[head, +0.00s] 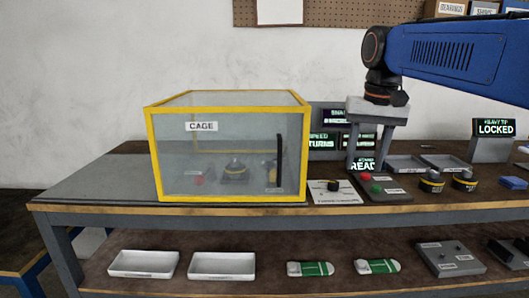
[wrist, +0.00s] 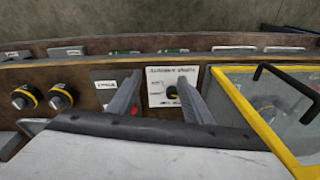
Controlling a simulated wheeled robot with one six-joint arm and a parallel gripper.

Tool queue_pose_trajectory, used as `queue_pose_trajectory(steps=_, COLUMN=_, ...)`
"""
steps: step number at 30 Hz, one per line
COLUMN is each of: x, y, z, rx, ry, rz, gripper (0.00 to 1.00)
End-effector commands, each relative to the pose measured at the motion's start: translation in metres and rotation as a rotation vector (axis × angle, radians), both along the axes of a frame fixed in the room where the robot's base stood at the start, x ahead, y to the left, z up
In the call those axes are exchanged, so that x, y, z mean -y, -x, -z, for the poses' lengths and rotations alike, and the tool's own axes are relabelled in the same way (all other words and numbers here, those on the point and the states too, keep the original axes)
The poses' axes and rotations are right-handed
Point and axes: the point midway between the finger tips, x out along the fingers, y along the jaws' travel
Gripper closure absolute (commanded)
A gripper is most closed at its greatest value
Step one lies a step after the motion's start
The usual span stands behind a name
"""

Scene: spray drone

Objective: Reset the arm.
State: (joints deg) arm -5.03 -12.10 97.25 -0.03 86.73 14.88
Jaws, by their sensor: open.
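My gripper (head: 368,148) hangs from the blue arm, pointing down above the bench, right of the cage. Its two fingers are apart with nothing between them, and they also show apart in the wrist view (wrist: 159,88). Below it is a grey control box (head: 392,196) with a red and a green button. Left of that box lies a white card (head: 322,197) with a black knob (head: 334,186). In the wrist view one finger overlaps the grey box and the other overlaps the card's edge. The fingers partly cover the screens behind.
A yellow-framed clear cage (head: 152,150) stands closed at left, with a dark device inside. Two black-and-yellow knobs (head: 431,182), trays (head: 441,161) and a "LOCKED" display (head: 494,129) are at right. Several screens (head: 322,141) stand behind the gripper. A lower shelf holds white trays (head: 144,264).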

Motion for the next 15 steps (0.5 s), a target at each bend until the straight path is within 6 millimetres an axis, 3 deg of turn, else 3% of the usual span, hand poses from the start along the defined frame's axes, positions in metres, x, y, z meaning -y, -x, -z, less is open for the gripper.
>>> queue_pose_trajectory(steps=3, x=0.008, y=0.033, z=0.023, rx=0.035, ry=0.002, rz=-0.021, gripper=0.55)
queue_pose_trajectory(steps=15, x=0.027, y=0.132, z=0.123, rx=0.157, ry=0.023, rz=-0.096, gripper=0.55)
